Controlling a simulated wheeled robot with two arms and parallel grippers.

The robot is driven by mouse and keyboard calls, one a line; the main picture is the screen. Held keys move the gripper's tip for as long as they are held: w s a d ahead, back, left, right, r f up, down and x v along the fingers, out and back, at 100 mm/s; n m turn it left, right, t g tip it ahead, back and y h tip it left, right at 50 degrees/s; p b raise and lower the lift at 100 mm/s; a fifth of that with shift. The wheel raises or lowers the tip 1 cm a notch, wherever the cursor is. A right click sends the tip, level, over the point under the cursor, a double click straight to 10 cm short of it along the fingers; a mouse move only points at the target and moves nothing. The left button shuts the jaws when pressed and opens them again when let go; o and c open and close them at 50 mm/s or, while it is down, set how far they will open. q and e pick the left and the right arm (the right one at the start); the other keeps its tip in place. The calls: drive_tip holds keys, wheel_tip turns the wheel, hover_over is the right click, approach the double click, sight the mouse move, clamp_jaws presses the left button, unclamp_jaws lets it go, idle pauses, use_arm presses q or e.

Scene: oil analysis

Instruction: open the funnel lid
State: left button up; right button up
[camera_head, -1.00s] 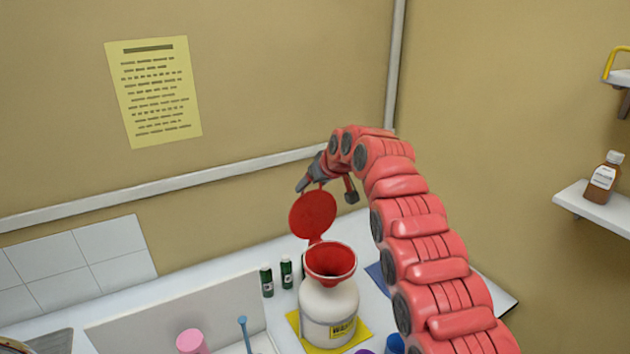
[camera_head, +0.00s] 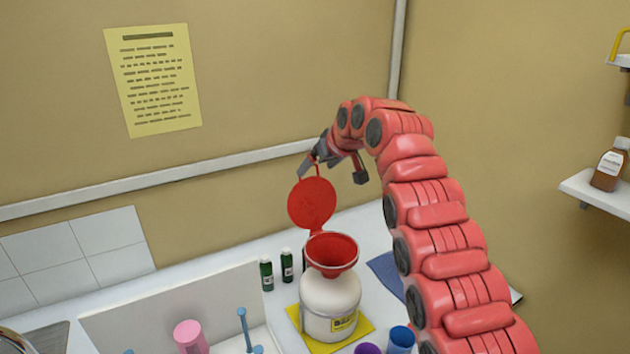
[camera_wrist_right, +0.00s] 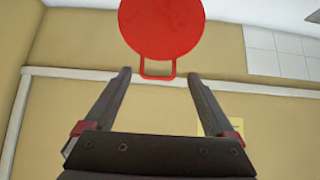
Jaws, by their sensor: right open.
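The red funnel (camera_head: 332,251) sits in the neck of a white bottle (camera_head: 328,300) with a yellow label. Its round red lid (camera_head: 312,203) stands raised, roughly upright, above the back left of the funnel's rim. My right gripper (camera_head: 334,174) is open, just above and behind the lid's top edge. In the right wrist view, the lid (camera_wrist_right: 162,25) and its small loop handle (camera_wrist_right: 157,69) lie ahead of the spread fingers (camera_wrist_right: 158,80). The loop is near the gap between the fingertips, with neither finger touching it. My left gripper is not in view.
The bottle stands on a yellow mat (camera_head: 358,334). A pink container (camera_head: 189,336), a purple cap (camera_head: 367,349) and a blue cap (camera_head: 401,338) are near the front. A wall shelf (camera_head: 600,190) holds a brown bottle.

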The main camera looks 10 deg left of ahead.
drive_tip(key=v, duration=1.4)
drive_tip(key=shift+s+r+b, duration=0.25)
drive_tip(key=shift+r+b, duration=0.05)
drive_tip(key=shift+r, duration=0.05)
